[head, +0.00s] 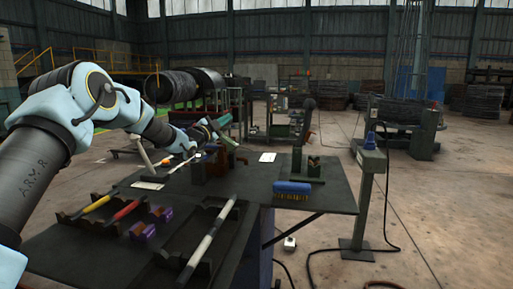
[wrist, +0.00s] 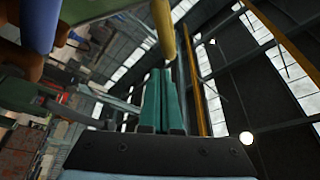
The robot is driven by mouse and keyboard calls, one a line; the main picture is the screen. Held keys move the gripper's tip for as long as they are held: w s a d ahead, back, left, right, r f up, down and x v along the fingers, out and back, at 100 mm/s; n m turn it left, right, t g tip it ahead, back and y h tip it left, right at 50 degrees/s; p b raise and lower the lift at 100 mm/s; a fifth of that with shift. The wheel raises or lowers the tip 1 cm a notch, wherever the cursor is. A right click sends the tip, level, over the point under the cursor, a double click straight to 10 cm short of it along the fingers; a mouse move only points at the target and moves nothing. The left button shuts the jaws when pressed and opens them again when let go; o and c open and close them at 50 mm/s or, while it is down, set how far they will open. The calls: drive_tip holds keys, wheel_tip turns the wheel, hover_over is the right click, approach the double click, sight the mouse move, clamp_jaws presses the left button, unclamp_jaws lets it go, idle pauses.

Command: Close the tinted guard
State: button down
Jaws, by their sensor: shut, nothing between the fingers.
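My gripper (wrist: 161,78) shows in the wrist view with its two teal fingers pressed together and nothing between them. In the head view my gripper (head: 207,128) is small, over the far left part of the dark table. A yellow bar (wrist: 164,28) lies just beyond the fingertips in the wrist view; I cannot tell whether they touch. A pale greenish, see-through panel (wrist: 95,9), which looks like the tinted guard, crosses the top left beside the bar. A blue rounded part (wrist: 40,24) is at its left. In the head view the guard is too small and covered to make out clearly.
The dark table (head: 270,205) holds a blue brush (head: 293,188), a rack with yellow and red-handled tools (head: 130,209), and a white-banded rod (head: 208,240). A reddish-brown part (head: 222,160) stands near my gripper. A green post (head: 368,195) stands right of the table, with cables on the floor.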

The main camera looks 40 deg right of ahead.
drive_tip(key=w+a+f+n+t+b, duration=0.3)
drive_tip(key=w+a+f+n+b, duration=0.1)
drive_tip(key=w+n+b, duration=0.3)
drive_tip(key=shift+w+a+b, duration=0.2)
drive_tip(key=shift+a+b, duration=0.2)
drive_tip(key=shift+b, duration=0.3)
wheel_tip(320, 180, up, 5)
drive_tip(key=s+p, duration=0.1)
drive_tip(key=f+b+v, duration=0.1)
drive_tip(key=v, duration=0.9)
drive_tip(key=shift+s+d+f+b, duration=0.25)
drive_tip(key=shift+d+f+b, duration=0.1)
drive_tip(key=shift+d, duration=0.1)
